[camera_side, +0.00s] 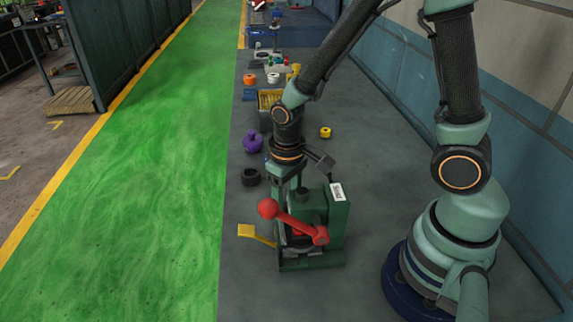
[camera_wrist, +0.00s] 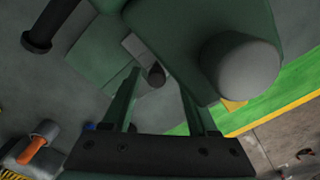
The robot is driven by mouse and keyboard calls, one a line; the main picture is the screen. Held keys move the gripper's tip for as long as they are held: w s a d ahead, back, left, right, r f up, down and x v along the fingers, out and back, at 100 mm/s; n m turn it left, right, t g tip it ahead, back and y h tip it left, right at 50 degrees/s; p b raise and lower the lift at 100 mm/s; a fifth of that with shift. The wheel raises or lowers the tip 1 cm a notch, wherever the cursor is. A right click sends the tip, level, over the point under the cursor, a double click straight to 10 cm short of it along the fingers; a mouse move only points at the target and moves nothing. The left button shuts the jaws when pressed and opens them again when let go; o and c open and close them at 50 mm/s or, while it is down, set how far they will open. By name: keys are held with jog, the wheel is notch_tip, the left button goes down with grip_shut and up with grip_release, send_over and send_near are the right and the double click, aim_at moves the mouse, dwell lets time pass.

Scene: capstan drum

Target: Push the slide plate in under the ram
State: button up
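The green press (camera_side: 335,228) stands on the bench, with a red lever (camera_side: 292,222) ending in a red ball across its front. The slide plate's yellow tab (camera_side: 250,232) sticks out at the press's left; the rest of the plate is largely hidden by the lever and body. A small yellow piece of it also shows in the wrist view (camera_wrist: 233,104). My gripper (camera_side: 284,190) points down just behind the press. In the wrist view my gripper (camera_wrist: 160,84) has its fingers apart, with nothing clearly held between them. The ram's underside is hidden.
A dark ring (camera_side: 250,177), a purple knobbed part (camera_side: 253,142) and a small yellow ring (camera_side: 325,132) lie behind the press. The bench is clear left of the tab. In the wrist view a grey cylinder (camera_wrist: 240,66) stands close to my fingers.

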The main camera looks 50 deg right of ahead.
jog(key=shift+r, duration=0.1)
notch_tip(320, 180, up, 12)
dwell(0.5)
jog(key=s+d+r+t, duration=0.2)
jog(key=d+r+t, duration=0.2)
jog(key=r, duration=0.3)
jog(key=shift+s+r+t, duration=0.15)
jog(key=shift+r+t, duration=0.2)
jog(key=shift+t, duration=0.35)
jog(key=o, duration=0.3)
jog(key=shift+d+r, duration=0.1)
jog(key=shift+d, duration=0.1)
jog(key=o, duration=0.4)
jog(key=shift+s+a+r, duration=0.1)
jog(key=shift+r, duration=0.15)
jog(key=shift+c, duration=0.2)
jog(key=s+a+r+m+g, duration=0.1)
jog(key=a+r+m+g, duration=0.4)
jog(key=r+m, duration=0.3)
notch_tip(320, 180, down, 10)
jog(key=m, duration=0.1)
jog(key=shift+s+r, duration=0.2)
jog(key=shift+s, duration=0.2)
